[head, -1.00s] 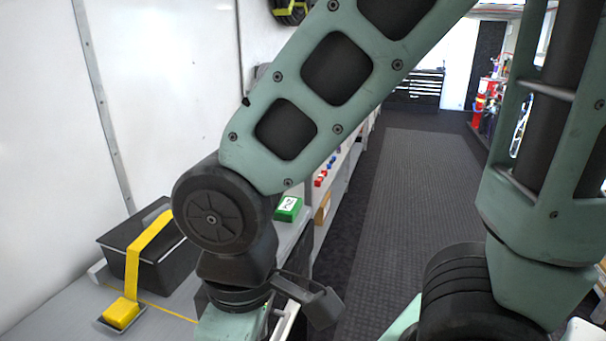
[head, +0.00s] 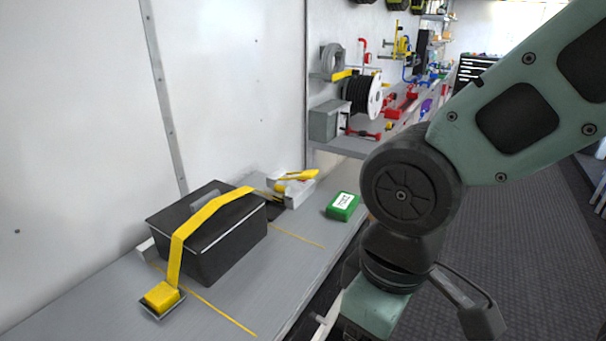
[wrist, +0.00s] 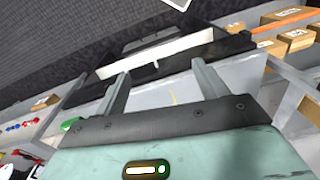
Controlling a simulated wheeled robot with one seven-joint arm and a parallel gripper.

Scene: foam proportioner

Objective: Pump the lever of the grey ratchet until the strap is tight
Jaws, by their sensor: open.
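A grey ratchet (head: 297,193) with a yellow lever (head: 299,175) sits on the bench just behind the black case. The yellow strap (head: 205,216) runs over the black case (head: 228,250) and ends at a yellow block in a grey holder (head: 161,298) at the front. I cannot tell from here how tight the strap is. My gripper (wrist: 160,95) is open and empty in the wrist view, apart from the ratchet and lever.
A green box (head: 342,206) with a white label lies on the bench right of the ratchet. Shelves hold a cable reel (head: 364,96) and a grey box (head: 326,122) behind. Yellow lines mark the bench top. The dark floor aisle (head: 500,250) at right looks clear.

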